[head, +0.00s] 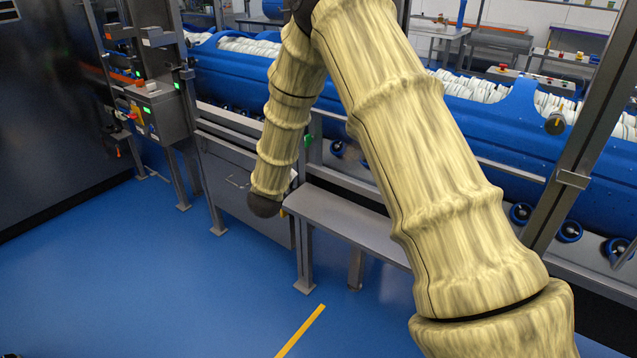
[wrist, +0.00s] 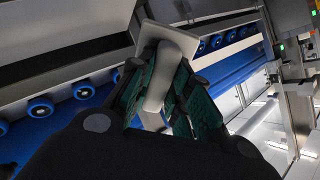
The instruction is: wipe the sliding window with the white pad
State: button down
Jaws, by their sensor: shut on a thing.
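In the wrist view my gripper (wrist: 160,76) is shut on the handle of the white pad (wrist: 168,38). The pad's pale flat plate stands out beyond the dark green fingers, tilted in the picture, and its far face is hidden. Nothing is clearly seen touching it. In the head view my arm reaches down toward the metal frame, and its end hides my gripper. A small pale edge beside it may be the pad. I cannot make out the sliding window with certainty in either view.
A long blue tub carrier (head: 455,150) with white contents runs behind a metal frame. A grey bench (head: 350,220) stands low in front of it. A control box (head: 158,112) is at left, near a large dark cabinet (head: 50,110). The blue floor (head: 150,270) in front is clear.

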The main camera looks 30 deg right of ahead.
jog(key=s+d+r+m+g+h+b, duration=0.1)
jog(key=d+m+g+h+b, duration=0.1)
jog(key=d, duration=0.6)
jog(key=s+d+r+m+g+h+b, duration=0.1)
jog(key=d+m+g+h+b, duration=0.1)
jog(key=d+m+h+b, duration=0.2)
jog(key=shift+s+d+r+m+h, duration=0.3)
jog(key=shift+d+m+h, duration=0.3)
jog(key=shift+d+h, duration=1.6)
jog(key=shift+w+d+y, duration=0.15)
jog(key=shift+d+y, duration=0.05)
jog(key=shift+d, duration=0.4)
jog(key=shift+w+d+y, duration=0.15)
jog(key=shift+d+y, duration=0.05)
jog(key=shift+d, duration=0.4)
jog(key=shift+s, duration=0.1)
jog(key=shift+s+d+p, duration=0.15)
jog(key=shift+s+d, duration=0.15)
jog(key=shift+s, duration=0.55)
jog(key=shift+s+d+p, duration=0.15)
jog(key=shift+s+d, duration=0.15)
jog(key=shift+s, duration=0.5)
jog(key=s+d, duration=0.3)
jog(key=s, duration=0.3)
jog(key=shift+s+p, duration=0.3)
jog(key=shift+p, duration=0.05)
jog(key=shift+w, duration=0.1)
